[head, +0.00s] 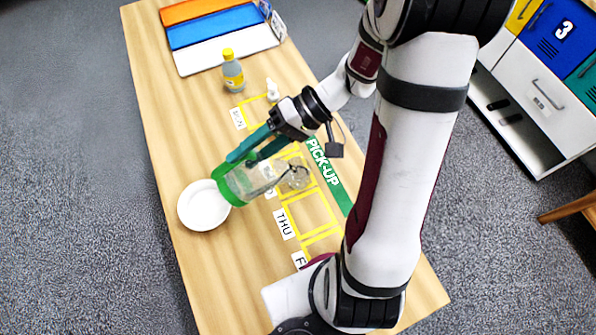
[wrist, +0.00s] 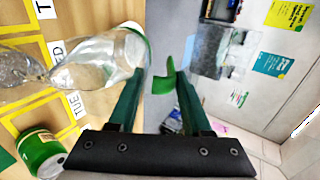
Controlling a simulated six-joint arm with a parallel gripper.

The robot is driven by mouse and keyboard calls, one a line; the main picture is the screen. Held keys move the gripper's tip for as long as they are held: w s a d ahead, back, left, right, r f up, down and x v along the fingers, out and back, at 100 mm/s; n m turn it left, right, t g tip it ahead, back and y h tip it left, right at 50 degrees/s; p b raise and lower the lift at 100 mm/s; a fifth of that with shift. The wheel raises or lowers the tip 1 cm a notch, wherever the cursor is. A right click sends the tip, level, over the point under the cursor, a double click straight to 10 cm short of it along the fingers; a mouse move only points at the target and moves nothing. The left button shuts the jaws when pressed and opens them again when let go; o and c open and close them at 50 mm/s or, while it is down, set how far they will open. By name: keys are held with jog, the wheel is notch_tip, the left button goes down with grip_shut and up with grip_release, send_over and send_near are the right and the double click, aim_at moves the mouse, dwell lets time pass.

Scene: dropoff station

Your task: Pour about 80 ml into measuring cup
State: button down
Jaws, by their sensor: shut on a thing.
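My gripper (head: 250,157) is shut on a clear container with a green end (head: 222,185). It lies tilted far over, its green end to the left and its clear body (head: 250,180) to the right. In the wrist view its clear body (wrist: 95,62) extends left from my gripper (wrist: 155,72), with green parts by the fingertips. A second clear vessel (head: 295,177), seemingly the measuring cup, stands on the marked table just right of the container's clear end. It shows at the wrist view's left edge (wrist: 18,70). I cannot tell the liquid level or whether liquid is flowing.
A white plate (head: 200,210) lies left of the container. A yellow-capped bottle (head: 233,75) and a tray with coloured sections (head: 222,45) are at the back. A green can (wrist: 42,150) shows in the wrist view.

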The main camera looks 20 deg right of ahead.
aim_at(226, 178)
jog(key=shift+d+r, duration=0.1)
dwell(0.3)
jog(key=a+f+h, duration=0.2)
jog(key=h, duration=0.1)
jog(key=shift+a, duration=0.4)
jog(key=shift+a+f+h+b, duration=0.35)
jog(key=shift+a+f+h, duration=0.45)
jog(key=shift+h, duration=0.1)
jog(key=shift+w+a, duration=0.1)
dwell(0.6)
